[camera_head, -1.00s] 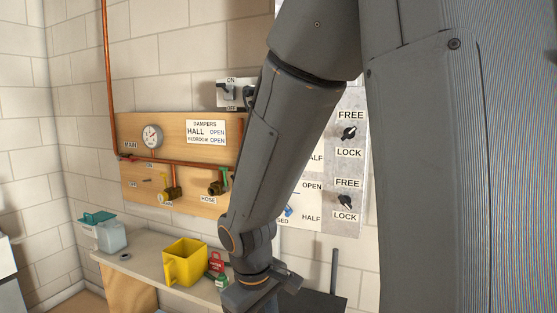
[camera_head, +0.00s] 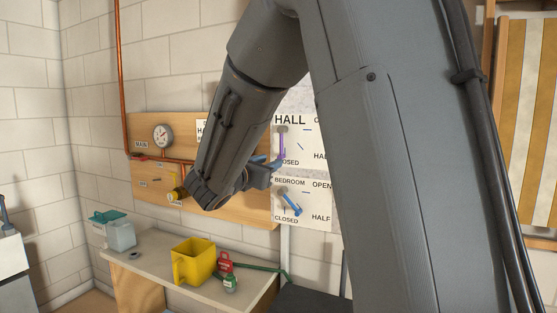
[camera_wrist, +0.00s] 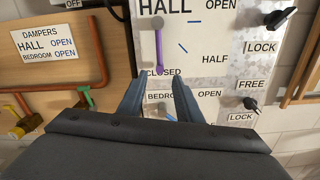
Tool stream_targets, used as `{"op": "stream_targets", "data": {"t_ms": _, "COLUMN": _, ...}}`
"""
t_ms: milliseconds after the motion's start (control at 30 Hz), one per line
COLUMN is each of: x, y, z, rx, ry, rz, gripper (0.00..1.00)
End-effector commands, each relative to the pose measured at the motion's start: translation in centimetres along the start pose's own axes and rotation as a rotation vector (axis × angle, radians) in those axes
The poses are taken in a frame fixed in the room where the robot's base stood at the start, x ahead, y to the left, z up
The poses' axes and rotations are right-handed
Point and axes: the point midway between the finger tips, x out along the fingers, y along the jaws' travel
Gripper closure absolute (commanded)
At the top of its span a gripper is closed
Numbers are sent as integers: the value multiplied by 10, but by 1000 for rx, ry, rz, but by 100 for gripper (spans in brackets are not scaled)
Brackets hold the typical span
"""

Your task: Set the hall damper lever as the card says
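The purple hall damper lever (camera_wrist: 158,50) hangs down on the white HALL plate (camera_wrist: 222,20), with its end by the word CLOSED; it also shows in the head view (camera_head: 282,145). The card (camera_wrist: 47,43) reads DAMPERS, HALL OPEN, BEDROOM OPEN; my arm mostly covers it in the head view. My gripper (camera_wrist: 158,86) is open, its two fingers apart, one either side of the line of the lever's lower end. Nothing is visibly gripped. I cannot tell the remaining depth to the lever. In the head view my gripper (camera_head: 268,172) is close to the plate.
The blue bedroom lever (camera_head: 291,203) below slants toward HALF. Black FREE/LOCK knobs (camera_wrist: 280,18) sit right of the plates. Copper pipes and valves (camera_wrist: 84,97) are on the wooden board at left.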

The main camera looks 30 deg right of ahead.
Motion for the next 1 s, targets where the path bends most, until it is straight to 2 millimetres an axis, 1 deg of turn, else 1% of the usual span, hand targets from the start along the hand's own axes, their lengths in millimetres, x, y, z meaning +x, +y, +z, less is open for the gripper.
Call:
{"op": "stream_targets", "data": {"t_ms": 167, "x": 22, "y": 0, "z": 2, "rx": -4, "ry": -3, "rz": -1, "gripper": 68}}
{"op": "stream_targets", "data": {"t_ms": 300, "x": 45, "y": 0, "z": 2, "rx": -3, "ry": -3, "rz": -1, "gripper": 68}}
{"op": "stream_targets", "data": {"t_ms": 500, "x": 68, "y": 0, "z": 1, "rx": -3, "ry": -1, "rz": 0, "gripper": 68}}
{"op": "stream_targets", "data": {"t_ms": 633, "x": 74, "y": 0, "z": 1, "rx": -1, "ry": -1, "rz": 1, "gripper": 68}}
{"op": "stream_targets", "data": {"t_ms": 867, "x": 75, "y": 0, "z": 0, "rx": -1, "ry": -1, "rz": 1, "gripper": 68}}
{"op": "stream_targets", "data": {"t_ms": 900, "x": 75, "y": 0, "z": 0, "rx": -1, "ry": -1, "rz": 1, "gripper": 70}}
{"op": "stream_targets", "data": {"t_ms": 967, "x": 75, "y": 0, "z": 0, "rx": -1, "ry": -1, "rz": 1, "gripper": 80}}
{"op": "stream_targets", "data": {"t_ms": 1000, "x": 75, "y": 0, "z": 0, "rx": -1, "ry": -1, "rz": 1, "gripper": 87}}
